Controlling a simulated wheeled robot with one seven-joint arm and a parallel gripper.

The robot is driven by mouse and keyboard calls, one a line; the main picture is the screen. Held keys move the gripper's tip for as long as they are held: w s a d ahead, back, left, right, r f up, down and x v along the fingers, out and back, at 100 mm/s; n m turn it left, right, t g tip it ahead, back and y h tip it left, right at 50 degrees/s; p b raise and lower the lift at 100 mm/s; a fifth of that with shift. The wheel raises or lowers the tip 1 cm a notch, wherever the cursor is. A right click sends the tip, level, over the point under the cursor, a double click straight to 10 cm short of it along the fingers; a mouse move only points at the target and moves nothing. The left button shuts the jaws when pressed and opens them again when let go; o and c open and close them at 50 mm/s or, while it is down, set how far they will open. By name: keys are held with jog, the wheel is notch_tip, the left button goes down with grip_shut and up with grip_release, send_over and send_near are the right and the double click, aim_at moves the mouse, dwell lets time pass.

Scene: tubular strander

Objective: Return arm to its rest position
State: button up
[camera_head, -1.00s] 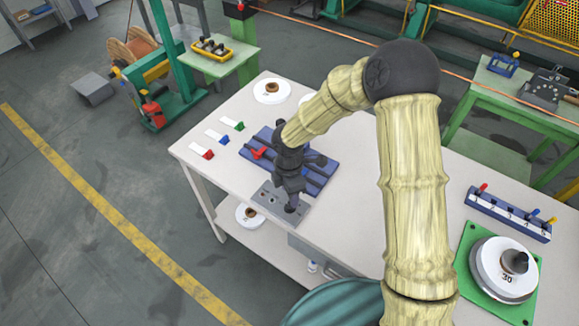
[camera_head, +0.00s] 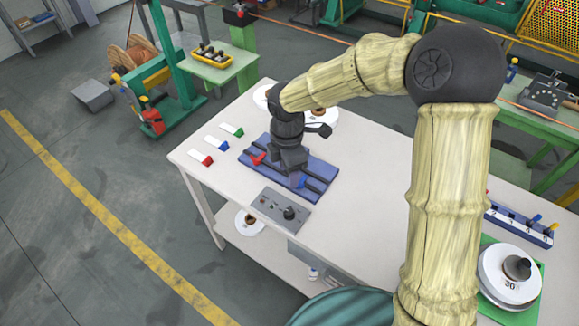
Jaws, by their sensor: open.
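My arm reaches over the white table (camera_head: 352,200) from the right, its pale ribbed links bent at a dark elbow. My dark gripper (camera_head: 291,165) points down over the blue slotted fixture (camera_head: 318,172), which has a red part on its left. The jaws are open, and I see nothing held. The gripper hides part of the fixture; whether it touches it I cannot tell. A grey plate with a black knob (camera_head: 290,212) lies in front of the fixture, clear of the gripper.
Red, blue and green tags (camera_head: 217,145) lie left of the fixture. White discs stand behind the gripper. A numbered blue rack (camera_head: 520,222) and a green base with white weights (camera_head: 509,275) are at right, near my arm.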

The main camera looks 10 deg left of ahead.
jog(key=shift+d, duration=0.1)
jog(key=s+d+r+m+t, duration=0.1)
jog(key=s+d+m, duration=0.3)
jog(key=d+m, duration=0.8)
jog(key=s+d+r+m+t, duration=0.2)
jog(key=s+d+m, duration=0.2)
jog(key=d+m, duration=0.9)
jog(key=shift+s+d+r, duration=0.2)
jog(key=shift+s+d, duration=0.1)
jog(key=shift+d, duration=0.05)
